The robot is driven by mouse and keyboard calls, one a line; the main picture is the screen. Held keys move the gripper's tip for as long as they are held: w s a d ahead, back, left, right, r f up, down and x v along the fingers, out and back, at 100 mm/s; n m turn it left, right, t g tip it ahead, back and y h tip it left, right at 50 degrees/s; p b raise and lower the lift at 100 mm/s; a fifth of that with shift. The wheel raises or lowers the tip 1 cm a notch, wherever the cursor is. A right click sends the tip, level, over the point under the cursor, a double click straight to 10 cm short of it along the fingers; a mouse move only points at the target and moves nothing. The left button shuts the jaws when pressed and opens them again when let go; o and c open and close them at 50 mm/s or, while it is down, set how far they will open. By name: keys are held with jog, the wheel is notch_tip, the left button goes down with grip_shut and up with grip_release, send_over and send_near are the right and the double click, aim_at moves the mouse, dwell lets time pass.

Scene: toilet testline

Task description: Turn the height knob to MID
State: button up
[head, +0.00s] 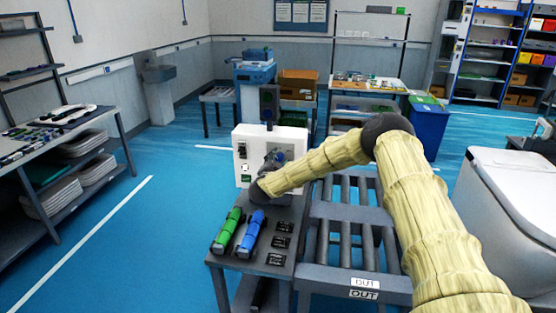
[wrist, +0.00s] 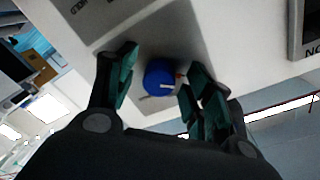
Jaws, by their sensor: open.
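In the wrist view a round blue knob (wrist: 162,79) with a white pointer line sits on a grey plate of a white panel (wrist: 230,50). My gripper (wrist: 155,82) is open, with one dark green finger on each side of the knob. The right finger is close to the knob; I cannot tell whether it touches. The left finger stands clear of it. Lettering at the plate's upper left is cut off, and no MID mark is readable. In the head view my gripper (head: 277,160) is at the front of the white control box (head: 242,150), largely hiding the knob.
A small table (head: 262,228) before the box holds a green tool (head: 228,230), a blue tool (head: 251,233) and several black pieces. A roller conveyor (head: 345,215) marked OUT runs to its right, under my arm. A white toilet (head: 510,205) stands at the far right. Blue floor at left is clear.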

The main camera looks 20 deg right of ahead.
jog(key=c, duration=1)
jog(key=shift+f+m+b, duration=0.25)
jog(key=shift+m+b, duration=0.15)
jog(key=shift+b, duration=0.6)
jog(key=m+b, duration=0.7)
jog(key=b, duration=0.6)
jog(key=shift+y, duration=0.3)
jog(key=m+b, duration=0.1)
jog(key=b, duration=0.1)
jog(key=m+b, duration=0.1)
jog(key=b, duration=0.1)
jog(key=shift+r+m+b, duration=0.25)
jog(key=shift+m+b, duration=0.05)
jog(key=shift+b, duration=0.05)
jog(key=shift+r, duration=0.1)
